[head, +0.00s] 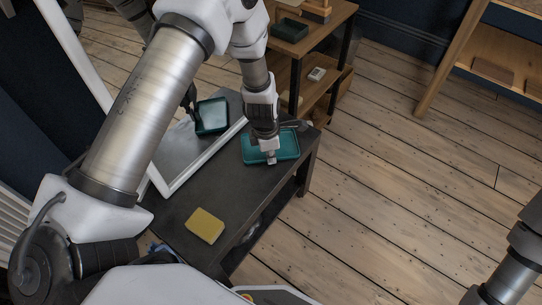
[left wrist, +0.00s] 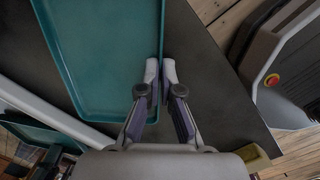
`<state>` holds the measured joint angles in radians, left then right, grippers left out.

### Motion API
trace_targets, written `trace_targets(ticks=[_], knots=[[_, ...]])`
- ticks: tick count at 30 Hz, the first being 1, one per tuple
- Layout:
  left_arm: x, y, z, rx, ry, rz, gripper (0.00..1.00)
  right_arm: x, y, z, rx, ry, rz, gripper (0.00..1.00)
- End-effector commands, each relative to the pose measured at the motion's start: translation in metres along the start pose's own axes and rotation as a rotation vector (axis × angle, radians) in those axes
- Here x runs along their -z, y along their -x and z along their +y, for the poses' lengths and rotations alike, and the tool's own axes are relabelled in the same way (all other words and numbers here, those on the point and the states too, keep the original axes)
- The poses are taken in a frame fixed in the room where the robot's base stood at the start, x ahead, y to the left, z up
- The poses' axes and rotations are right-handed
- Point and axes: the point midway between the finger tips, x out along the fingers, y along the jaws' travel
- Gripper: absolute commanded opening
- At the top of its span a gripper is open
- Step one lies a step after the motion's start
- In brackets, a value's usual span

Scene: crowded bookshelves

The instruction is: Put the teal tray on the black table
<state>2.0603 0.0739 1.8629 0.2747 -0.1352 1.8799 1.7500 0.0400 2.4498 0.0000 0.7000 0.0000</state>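The teal tray (head: 284,148) is at the far right end of the black table (head: 185,205), level and over the tabletop. Whether its underside touches the table I cannot tell. My left gripper (head: 270,158) reaches down to the tray's near rim. In the left wrist view, the fingers of my left gripper (left wrist: 160,72) straddle the rim of the teal tray (left wrist: 100,50), one inside and one outside, with little or no gap. The black table (left wrist: 205,85) shows beneath. Part of my right arm shows at the lower right of the head view; its gripper is not visible.
A white-framed mirror (head: 192,150) stands at the table's left, reflecting the tray and gripper. A yellow block (head: 205,225) lies near the table's front. Behind stands a wooden shelf unit (head: 325,28) with a dark green tray (head: 290,29). The floor (head: 400,180) on the right is clear.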

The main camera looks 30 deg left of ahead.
Motion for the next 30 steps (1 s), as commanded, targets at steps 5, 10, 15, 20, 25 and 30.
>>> trace_targets(ticks=[5, 10, 15, 20, 25, 30], knots=[[0.0, -0.002, 0.0, 0.0, 0.0, 0.0, 0.2, 0.0, -0.001, 0.0, 0.0, 0.0, 0.0, 0.4], [0.0, -0.002, 0.0, 0.0, 0.0, 0.0, 0.31, 0.0, -0.001, 0.0, 0.0, 0.0, 0.0, 0.4], [0.0, -0.001, 0.0, 0.0, 0.0, 0.0, 0.31, 0.0, 0.0, 0.0, 0.0, 0.0, 0.0, 0.4], [-0.001, 0.021, 0.0, 0.0, 0.0, -0.001, 0.31, 0.0, 0.015, 0.0, 0.0, 0.0, 0.0, 0.4], [-0.001, 0.067, 0.001, -0.001, 0.0, -0.002, 0.31, 0.0, 0.044, 0.0, 0.0, 0.0, 0.0, 0.4], [-0.001, 0.105, 0.0, -0.001, -0.001, -0.002, 0.31, 0.0, 0.062, -0.001, 0.0, 0.0, 0.0, 0.4]])
